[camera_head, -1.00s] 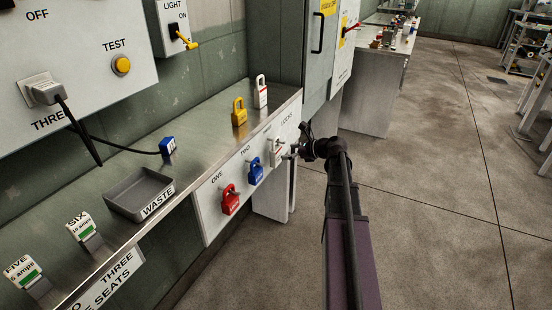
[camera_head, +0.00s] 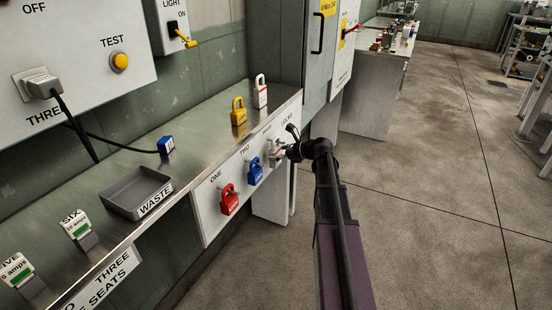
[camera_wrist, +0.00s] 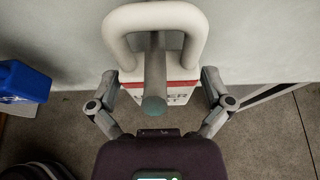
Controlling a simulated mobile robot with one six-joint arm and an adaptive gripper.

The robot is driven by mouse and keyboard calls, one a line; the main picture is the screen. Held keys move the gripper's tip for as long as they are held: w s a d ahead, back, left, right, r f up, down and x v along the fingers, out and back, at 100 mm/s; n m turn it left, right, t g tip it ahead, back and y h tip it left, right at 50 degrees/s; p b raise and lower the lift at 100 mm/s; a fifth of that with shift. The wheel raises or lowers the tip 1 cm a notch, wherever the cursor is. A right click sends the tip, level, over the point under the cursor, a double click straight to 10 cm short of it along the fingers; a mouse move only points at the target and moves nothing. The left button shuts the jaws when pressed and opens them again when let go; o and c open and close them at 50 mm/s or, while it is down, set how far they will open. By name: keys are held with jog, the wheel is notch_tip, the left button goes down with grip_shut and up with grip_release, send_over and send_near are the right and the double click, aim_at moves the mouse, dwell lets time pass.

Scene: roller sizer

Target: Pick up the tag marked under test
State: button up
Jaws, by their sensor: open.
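The white padlock-shaped tag with a red band and partly hidden lettering, the last word partly readable (camera_wrist: 187,88), hangs by its thick shackle on a grey peg in the wrist view. In the head view the tag (camera_head: 274,157) shows at the third place of the rack panel, partly hidden by my gripper (camera_head: 286,153). My gripper (camera_wrist: 160,80) is open, one finger on each side of the tag's body. I cannot tell whether the fingers touch it. The peg covers part of the lettering.
A blue padlock (camera_head: 255,171) and a red padlock (camera_head: 228,200) hang to the left on the panel. A yellow padlock (camera_head: 238,112) and a white-and-red one (camera_head: 261,92) stand on the shelf above. A grey waste tray (camera_head: 122,207) sits further left.

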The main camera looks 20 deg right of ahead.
jog(key=shift+w+a+f, duration=0.1)
jog(key=shift+w+a, duration=0.05)
dwell(0.4)
jog(key=c, duration=1)
